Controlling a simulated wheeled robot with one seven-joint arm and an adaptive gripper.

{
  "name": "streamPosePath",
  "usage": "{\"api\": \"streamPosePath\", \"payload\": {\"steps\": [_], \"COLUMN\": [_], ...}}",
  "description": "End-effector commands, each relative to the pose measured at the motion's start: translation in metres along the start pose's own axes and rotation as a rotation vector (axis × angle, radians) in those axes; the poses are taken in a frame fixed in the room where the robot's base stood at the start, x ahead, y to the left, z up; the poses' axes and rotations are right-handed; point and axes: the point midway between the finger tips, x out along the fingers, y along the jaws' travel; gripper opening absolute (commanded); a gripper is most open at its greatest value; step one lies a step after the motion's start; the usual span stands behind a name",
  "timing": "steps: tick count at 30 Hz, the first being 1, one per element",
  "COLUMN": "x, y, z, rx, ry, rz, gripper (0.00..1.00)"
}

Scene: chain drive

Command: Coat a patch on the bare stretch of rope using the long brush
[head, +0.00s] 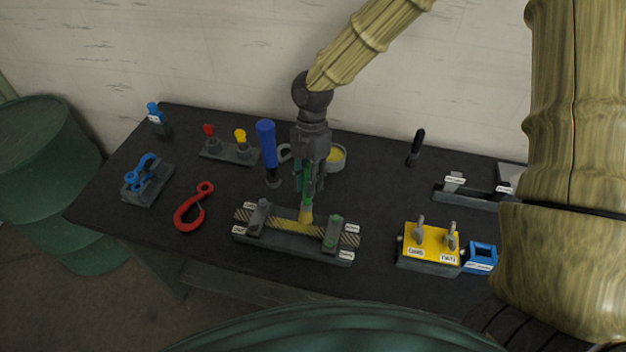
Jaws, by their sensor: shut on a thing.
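My gripper (309,182) points down over the middle of the dark table. It is shut on the green-handled brush (307,190), held upright. The brush's yellowish lower end (306,215) meets the rope (288,221) in the picture; whether it touches is too small to tell. The rope lies across a dark holder (290,246) between two clamps. Its two ends are striped, and its middle stretch looks yellow. A grey pot with yellow contents (337,155) stands behind my gripper, partly hidden by it.
A tall blue-handled tool (267,145) stands close left of my gripper. A red hook (193,208) lies further left. A yellow block with two pegs (430,244) stands to the right, beside a blue part (481,257). A black-handled tool (417,145) stands at the back right.

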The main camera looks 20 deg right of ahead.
Motion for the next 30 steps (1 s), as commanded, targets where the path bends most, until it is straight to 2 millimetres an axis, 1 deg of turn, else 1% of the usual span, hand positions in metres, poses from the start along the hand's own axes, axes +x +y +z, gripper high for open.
{"api": "streamPosePath", "payload": {"steps": [5,22,26,30], "x": [0.001,0.012,0.012,0.011], "y": [0.0,-0.015,-0.015,-0.01], "z": [-0.004,-0.034,-0.036,-0.038], "rx": [0.0,-0.001,0.0,0.0], "ry": [0.0,0.0,0.0,0.0], "rz": [0.0,0.0,0.0,0.0], "gripper": [0.0,0.0,0.0,0.0]}}
